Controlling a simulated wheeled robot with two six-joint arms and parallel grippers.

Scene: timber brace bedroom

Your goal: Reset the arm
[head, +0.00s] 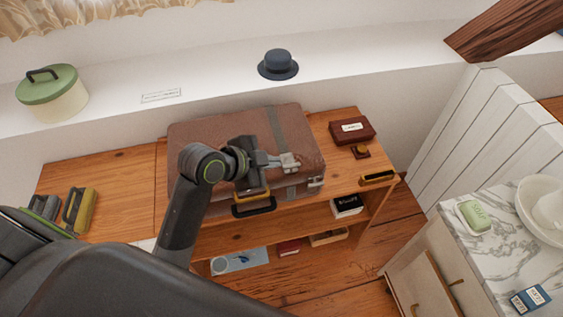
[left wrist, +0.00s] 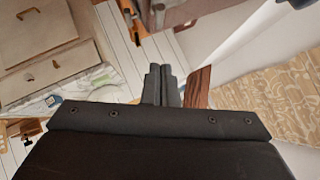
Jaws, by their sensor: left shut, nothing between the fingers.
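My left arm reaches up from the lower left in the head view. Its gripper (head: 290,161) is in front of the lid of a brown suitcase (head: 215,122), with its fingers pointing right. I cannot tell whether it touches the suitcase. In the left wrist view the two dark fingers (left wrist: 163,80) lie together with nothing between them. The suitcase looks closed, with a grey strap, and lies on a wooden bench (head: 110,190). The arm hides part of its front. My right gripper is in neither view.
A white ledge behind holds a green-lidded round box (head: 60,105) and a dark blue hat (head: 278,66). A small dark red box (head: 351,130) is right of the suitcase. Brushes (head: 78,210) lie at left. A marble-topped cabinet (head: 487,240) and a timber brace (head: 500,30) stand right.

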